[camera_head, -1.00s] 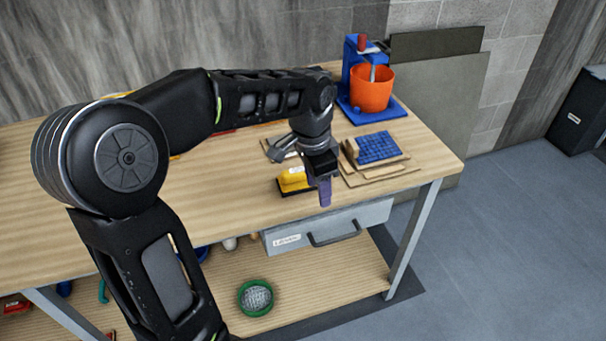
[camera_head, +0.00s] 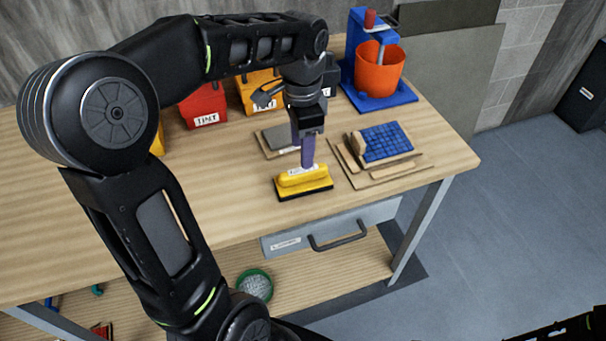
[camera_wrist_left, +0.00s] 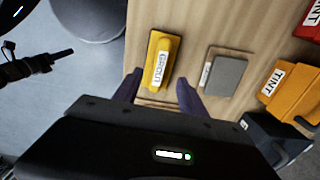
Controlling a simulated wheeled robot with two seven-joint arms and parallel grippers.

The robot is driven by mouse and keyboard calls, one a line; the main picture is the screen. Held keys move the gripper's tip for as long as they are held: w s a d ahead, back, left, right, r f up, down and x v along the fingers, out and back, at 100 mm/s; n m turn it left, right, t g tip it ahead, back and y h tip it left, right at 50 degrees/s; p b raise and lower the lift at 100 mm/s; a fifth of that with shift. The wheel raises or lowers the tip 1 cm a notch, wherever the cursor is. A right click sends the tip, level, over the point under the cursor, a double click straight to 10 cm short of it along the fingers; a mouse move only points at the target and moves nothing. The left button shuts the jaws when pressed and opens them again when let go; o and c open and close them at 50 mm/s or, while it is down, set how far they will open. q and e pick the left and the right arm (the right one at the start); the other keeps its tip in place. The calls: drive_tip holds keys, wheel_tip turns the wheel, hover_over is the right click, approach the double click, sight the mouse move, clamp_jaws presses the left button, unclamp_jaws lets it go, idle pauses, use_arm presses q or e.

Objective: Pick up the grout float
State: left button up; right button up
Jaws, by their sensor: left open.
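The grout float (camera_head: 303,181) is a yellow block with a white label on a dark base. It lies on the wooden workbench, near its front edge. In the left wrist view the float (camera_wrist_left: 160,62) lies just beyond the fingertips, its label reading GROUT. My left gripper (camera_head: 307,160) points down at the float, and its purple fingers overlap the float's top edge in the head view. In the left wrist view the left gripper (camera_wrist_left: 159,90) is open with nothing between its fingers. My right gripper (camera_wrist_left: 62,54) shows small and edge-on at the left of that view.
A grey flat pad (camera_head: 278,139) lies behind the float. Boards with blue mosaic tiles (camera_head: 388,142) lie to its right. A blue stand with an orange bucket (camera_head: 379,70) is at the back right. Red (camera_head: 205,106) and yellow bins stand behind. Bare bench lies left of the float.

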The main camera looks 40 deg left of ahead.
sight(303, 178)
use_arm(q)
wheel_tip(303, 178, down, 2)
drive_tip(key=shift+a+f, duration=0.1)
drive_tip(key=shift+f, duration=0.3)
drive_tip(key=f+p, duration=0.1)
drive_tip(key=f, duration=0.4)
drive_tip(key=shift+d+f+p, duration=0.1)
drive_tip(key=shift+d+p, duration=0.1)
drive_tip(key=shift+p, duration=0.1)
drive_tip(key=shift+c, duration=0.4)
clamp_jaws()
idle(0.5)
